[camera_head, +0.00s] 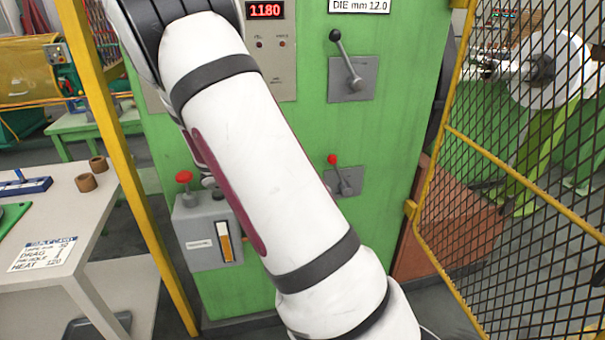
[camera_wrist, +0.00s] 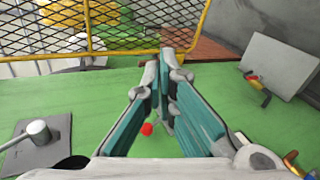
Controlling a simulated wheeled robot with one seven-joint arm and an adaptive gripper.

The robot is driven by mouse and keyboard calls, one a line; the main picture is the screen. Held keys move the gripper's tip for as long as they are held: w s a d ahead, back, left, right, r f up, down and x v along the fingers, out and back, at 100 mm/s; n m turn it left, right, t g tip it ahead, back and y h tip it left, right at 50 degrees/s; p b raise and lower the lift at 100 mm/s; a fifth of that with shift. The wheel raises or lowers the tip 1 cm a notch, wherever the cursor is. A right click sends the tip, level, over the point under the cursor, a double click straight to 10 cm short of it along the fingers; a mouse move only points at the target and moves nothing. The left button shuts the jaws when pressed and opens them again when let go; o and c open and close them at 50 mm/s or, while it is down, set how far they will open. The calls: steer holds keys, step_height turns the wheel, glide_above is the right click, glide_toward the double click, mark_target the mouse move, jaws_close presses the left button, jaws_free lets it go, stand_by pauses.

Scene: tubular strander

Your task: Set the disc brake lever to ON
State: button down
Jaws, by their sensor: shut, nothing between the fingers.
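On the green machine front, a black-knobbed lever (camera_head: 346,60) on a grey plate tilts up and left. Below it, a smaller red-knobbed lever (camera_head: 335,165) on a grey plate also tilts up and left, partly beside my arm. I cannot read which one is the disc brake lever. In the wrist view, my gripper (camera_wrist: 165,58) is shut and empty, over the green panel. A red knob (camera_wrist: 147,129) shows between the fingers, and a lever with a pale round end (camera_wrist: 37,131) is at the left. The head view hides my gripper behind my arm.
A grey box with a red knob (camera_head: 184,177) sits lower left on the machine. A white table (camera_head: 75,215) with small parts is at the left. A grey block (camera_wrist: 278,65) is at the wrist view's right.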

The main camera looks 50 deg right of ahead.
steer(key=w+d+f+n+t+h+b, duration=0.1)
steer(key=w+d+f+n+h+b, duration=0.1)
steer(key=w+d+f+h, duration=0.45)
steer(key=n+t+h+b, duration=0.1)
steer(key=n+t+h, duration=0.3)
steer(key=n+t, duration=0.25)
glide_toward(339, 174)
steer(key=w+a, duration=0.3)
steer(key=a, duration=0.1)
steer(key=shift+r+t, duration=0.2)
steer(key=shift+t, duration=0.15)
steer(key=x, duration=1)
steer(key=shift+s+r+m, duration=0.1)
steer(key=shift+m, duration=0.15)
steer(key=shift+s+d+r+m+y+p, duration=0.2)
steer(key=shift+r+m+y+p, duration=0.1)
steer(key=shift+p, duration=0.25)
